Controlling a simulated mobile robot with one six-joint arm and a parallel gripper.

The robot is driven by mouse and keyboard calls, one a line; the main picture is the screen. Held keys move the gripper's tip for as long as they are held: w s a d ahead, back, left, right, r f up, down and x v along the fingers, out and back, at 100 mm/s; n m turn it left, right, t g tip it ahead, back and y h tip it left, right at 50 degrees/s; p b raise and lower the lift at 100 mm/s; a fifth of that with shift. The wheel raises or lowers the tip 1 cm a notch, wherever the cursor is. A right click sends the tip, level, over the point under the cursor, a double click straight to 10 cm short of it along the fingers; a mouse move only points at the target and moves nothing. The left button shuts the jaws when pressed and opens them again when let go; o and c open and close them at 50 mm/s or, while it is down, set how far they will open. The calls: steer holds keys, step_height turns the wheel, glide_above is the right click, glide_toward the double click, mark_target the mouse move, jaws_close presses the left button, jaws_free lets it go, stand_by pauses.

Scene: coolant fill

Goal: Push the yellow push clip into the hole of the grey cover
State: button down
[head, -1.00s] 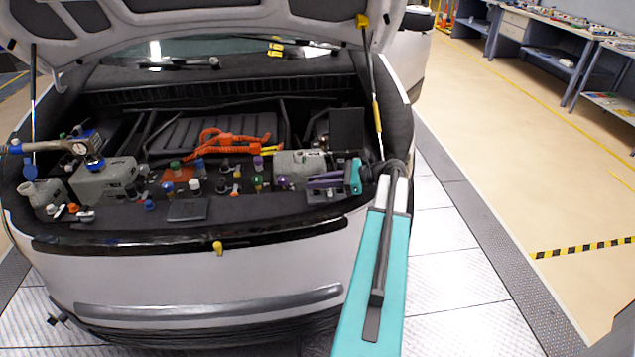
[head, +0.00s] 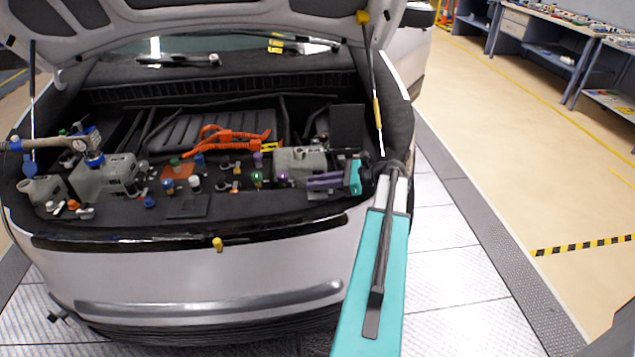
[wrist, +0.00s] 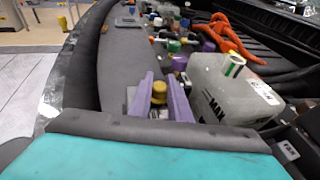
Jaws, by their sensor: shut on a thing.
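My gripper (head: 311,182) has purple fingers and reaches left over the right part of the engine bay. In the wrist view, my gripper (wrist: 161,92) is shut on the yellow push clip (wrist: 159,90), which sits between the fingertips. In the head view the clip cannot be made out at the fingers. A flat dark grey panel (head: 187,207) near the bay's front edge may be the grey cover, but I cannot tell for sure. The hole is not clearly visible, and I cannot tell whether the clip touches anything below it.
A pale reservoir marked MAX (wrist: 222,92) stands close to the right of my fingers in the wrist view. Orange cables (head: 225,140) and several coloured caps lie to the left. The raised hood's strut (head: 376,100) stands near my arm.

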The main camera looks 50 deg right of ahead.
steer(key=shift+f, duration=0.3)
steer(key=c, duration=1.6)
jaws_free()
steer(key=shift+o, duration=0.2)
steer(key=b+v, duration=0.2)
steer(key=v, duration=1)
steer(key=shift+s+d+b, duration=0.25)
steer(key=shift+b, duration=0.1)
steer(key=shift+s+d+r, duration=0.25)
steer(key=shift+s, duration=0.2)
